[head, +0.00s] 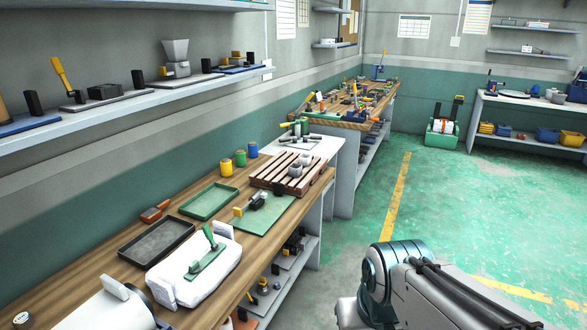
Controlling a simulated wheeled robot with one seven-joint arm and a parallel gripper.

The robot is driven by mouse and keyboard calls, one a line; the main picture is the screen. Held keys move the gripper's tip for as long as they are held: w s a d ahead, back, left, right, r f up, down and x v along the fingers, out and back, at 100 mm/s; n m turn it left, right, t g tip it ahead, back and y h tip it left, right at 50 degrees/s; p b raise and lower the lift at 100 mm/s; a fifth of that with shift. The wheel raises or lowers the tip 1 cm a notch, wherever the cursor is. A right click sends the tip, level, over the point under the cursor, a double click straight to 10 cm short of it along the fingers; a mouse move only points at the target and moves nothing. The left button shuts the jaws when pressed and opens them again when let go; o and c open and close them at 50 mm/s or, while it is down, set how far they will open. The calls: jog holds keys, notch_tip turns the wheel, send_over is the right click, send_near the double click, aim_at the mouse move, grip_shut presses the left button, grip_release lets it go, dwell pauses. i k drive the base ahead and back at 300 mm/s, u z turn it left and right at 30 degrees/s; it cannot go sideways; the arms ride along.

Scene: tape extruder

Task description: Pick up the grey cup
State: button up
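Two small grey, rounded cup-like things sit close together on a brown slatted wooden rack on the workbench: one grey cup (295,171) nearer and a second grey cup (305,159) just behind it. I cannot tell from this view which one the task names. My arm reaches in at the lower right, well apart from the bench.
The wooden rack (271,180) stands near the bench's far end. Nearer are a green mat (264,222), a green tray (207,203), a dark tray (150,247) and a white block (215,263). Yellow, green and blue pots line the wall. The green floor (440,210) is open.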

aim_at(295, 170)
jog(key=z, duration=0.6)
jog(key=i, duration=2.2)
jog(key=u, duration=0.95)
jog(key=i, duration=0.55)
jog(key=u, duration=0.45)
